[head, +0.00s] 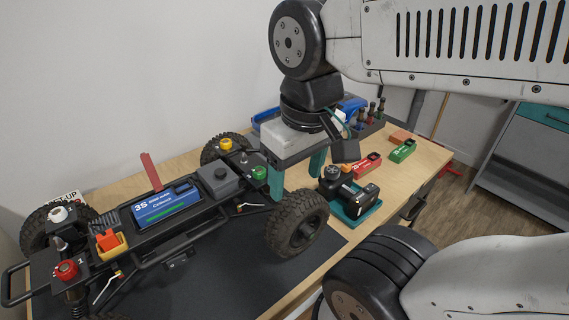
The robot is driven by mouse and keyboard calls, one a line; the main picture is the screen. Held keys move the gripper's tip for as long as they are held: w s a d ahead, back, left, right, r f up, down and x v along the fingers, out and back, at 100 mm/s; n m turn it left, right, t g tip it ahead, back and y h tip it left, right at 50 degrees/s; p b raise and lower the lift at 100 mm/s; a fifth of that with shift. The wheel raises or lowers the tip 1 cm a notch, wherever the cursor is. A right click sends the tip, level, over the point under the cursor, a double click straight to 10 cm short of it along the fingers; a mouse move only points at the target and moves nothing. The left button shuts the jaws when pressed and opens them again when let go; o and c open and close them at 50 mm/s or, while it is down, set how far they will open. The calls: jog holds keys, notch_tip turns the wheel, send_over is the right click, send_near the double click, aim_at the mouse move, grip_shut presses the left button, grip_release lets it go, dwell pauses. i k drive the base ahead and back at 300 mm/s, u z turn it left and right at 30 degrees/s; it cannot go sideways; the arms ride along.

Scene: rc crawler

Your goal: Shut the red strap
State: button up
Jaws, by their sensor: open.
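The red strap (151,171) stands up, tilted slightly, from the far side of the crawler's battery bay. A blue battery (165,204) labelled 3S lies in the bay, and the strap is not across it. The crawler chassis (143,238) sits on a dark mat. My gripper (297,182) has teal fingers pointing down, spread apart with nothing seen between them. It is above the right part of the crawler, near the right wheels, to the right of the strap and apart from it. The fingertips are partly close to the green cap (259,173).
A teal-based tool (352,203), a red pack (367,165) and a green pack (402,151) lie to the right on the wooden table (425,166). A blue bin (351,104) and bottles stand behind. Yellow, white, red and orange parts stick up from the crawler. Bare mat lies in front.

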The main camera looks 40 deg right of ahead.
aim_at(147, 162)
jog(key=z, duration=0.05)
jog(key=k, duration=1.1)
jog(key=u, duration=0.65)
jog(key=i, duration=1.25)
jog(key=z, duration=0.55)
